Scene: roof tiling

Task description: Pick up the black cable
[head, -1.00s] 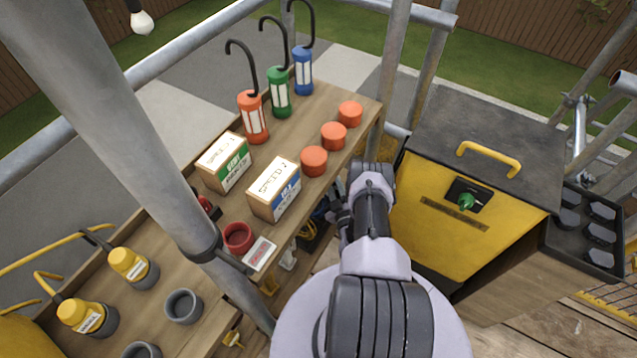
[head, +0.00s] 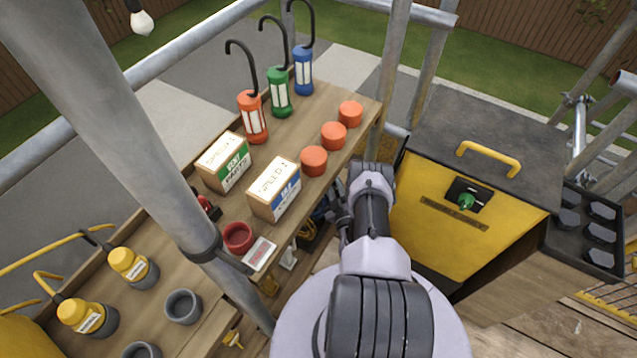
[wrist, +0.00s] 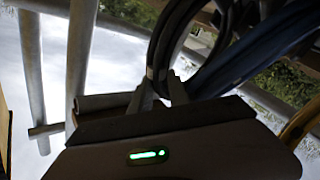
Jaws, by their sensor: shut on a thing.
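The black cable (wrist: 165,42) is a coiled loop in the wrist view. It hangs down to my gripper (wrist: 163,92), whose fingertips are shut on its lower part. A dark blue cable (wrist: 265,48) hangs right beside it, to the right. In the head view my gripper (head: 340,208) is at the right edge of the wooden workbench (head: 318,195), just below its top. The black cable cannot be made out clearly there, because my arm and the bench edge hide much of that spot.
Close by on the bench stand a white box with a blue label (head: 274,190) and orange round caps (head: 314,161). A yellow cabinet (head: 430,215) stands close on the right of my arm. A grey scaffold pole (head: 130,120) crosses the left side.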

